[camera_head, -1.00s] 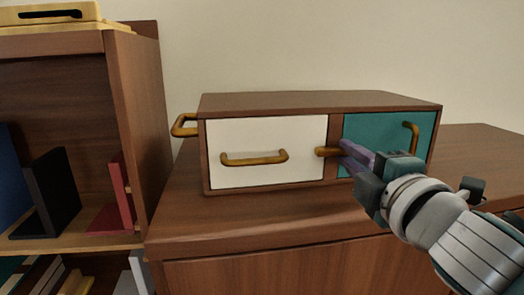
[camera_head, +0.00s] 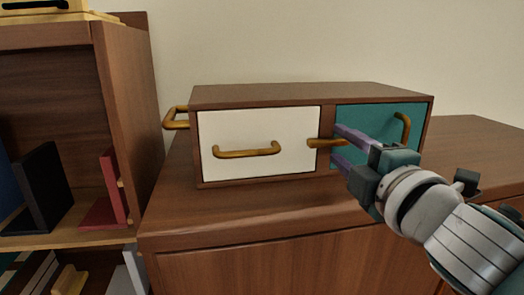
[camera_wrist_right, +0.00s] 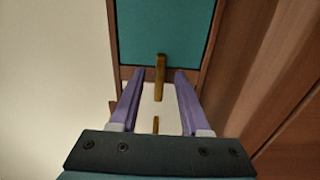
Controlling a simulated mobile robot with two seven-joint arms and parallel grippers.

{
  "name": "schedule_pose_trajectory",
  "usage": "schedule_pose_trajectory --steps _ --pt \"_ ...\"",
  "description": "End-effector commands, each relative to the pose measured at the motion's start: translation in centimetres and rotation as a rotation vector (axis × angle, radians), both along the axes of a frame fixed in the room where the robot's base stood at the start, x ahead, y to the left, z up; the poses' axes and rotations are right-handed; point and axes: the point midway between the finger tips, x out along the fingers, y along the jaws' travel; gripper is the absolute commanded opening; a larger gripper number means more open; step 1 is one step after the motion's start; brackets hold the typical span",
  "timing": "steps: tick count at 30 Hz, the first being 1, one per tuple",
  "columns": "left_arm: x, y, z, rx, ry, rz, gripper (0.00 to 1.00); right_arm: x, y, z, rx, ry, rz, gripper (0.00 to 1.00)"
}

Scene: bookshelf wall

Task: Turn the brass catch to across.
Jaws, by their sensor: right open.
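The brass catch (camera_head: 325,143) lies level on the wooden divider between the white drawer front (camera_head: 258,165) and the teal panel (camera_head: 375,123), its left end over the drawer's edge. It also shows in the right wrist view (camera_wrist_right: 160,77), crossing the divider. My right gripper (camera_head: 336,146) is open, with one purple finger above the catch and the other below it. In the right wrist view its fingers (camera_wrist_right: 158,73) stand on either side of the catch with gaps, holding nothing. My left gripper is not in view.
The drawer has a brass handle (camera_head: 247,150) and the teal panel another (camera_head: 403,127). A brass handle (camera_head: 175,118) sticks out at the cabinet's left side. A bookshelf (camera_head: 128,130) with books stands at left. The wooden top (camera_head: 250,207) before the cabinet is clear.

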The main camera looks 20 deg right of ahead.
Motion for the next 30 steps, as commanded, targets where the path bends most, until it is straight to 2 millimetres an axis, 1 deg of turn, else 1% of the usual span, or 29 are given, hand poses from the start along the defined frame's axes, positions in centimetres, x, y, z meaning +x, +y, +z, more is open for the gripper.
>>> schedule_pose_trajectory --steps 9,12,15,20,30 --pt "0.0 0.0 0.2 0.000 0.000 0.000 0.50 -5.8 1.2 -0.2 0.004 0.005 -0.003 0.46" --pt "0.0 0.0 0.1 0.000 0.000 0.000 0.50 -7.3 1.5 -0.2 0.003 0.005 -0.003 0.46" --pt "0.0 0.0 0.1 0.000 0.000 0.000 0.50 -8.4 1.8 -0.1 0.004 0.002 -0.002 0.46" --pt "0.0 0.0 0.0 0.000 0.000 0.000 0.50 -9.1 1.9 0.0 0.000 0.001 -0.002 0.46" --pt "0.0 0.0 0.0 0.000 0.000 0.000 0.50 -9.1 2.0 0.0 0.000 0.001 -0.001 0.46"
